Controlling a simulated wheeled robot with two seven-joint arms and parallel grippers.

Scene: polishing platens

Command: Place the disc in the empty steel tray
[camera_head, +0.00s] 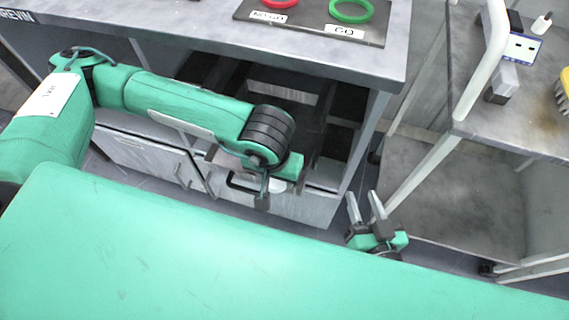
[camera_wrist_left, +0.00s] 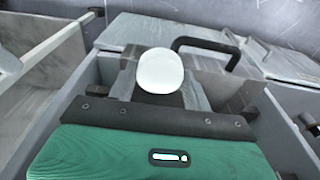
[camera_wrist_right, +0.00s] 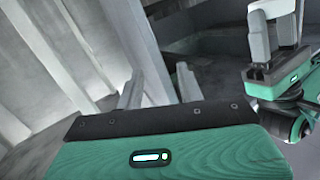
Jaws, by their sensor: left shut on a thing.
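My left gripper (camera_head: 262,200) is low in front of the grey cabinet. In the left wrist view, a white round thing (camera_wrist_left: 160,71), seemingly the disc, sits between its grey fingers, which are shut on it. In the head view the arm largely hides it. My right gripper (camera_head: 366,208) is open and empty beside the cabinet's right side. In the right wrist view (camera_wrist_right: 160,90) its fingers stand apart with nothing between them. I cannot make out an empty steel tray.
A black drawer handle (camera_wrist_left: 205,43) is close beyond the left gripper. On the cabinet top (camera_head: 180,25), a dark board (camera_head: 300,27) carries a red ring (camera_head: 275,3) and a green ring (camera_head: 351,11). A cart (camera_head: 470,205) with a white frame stands at the right.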

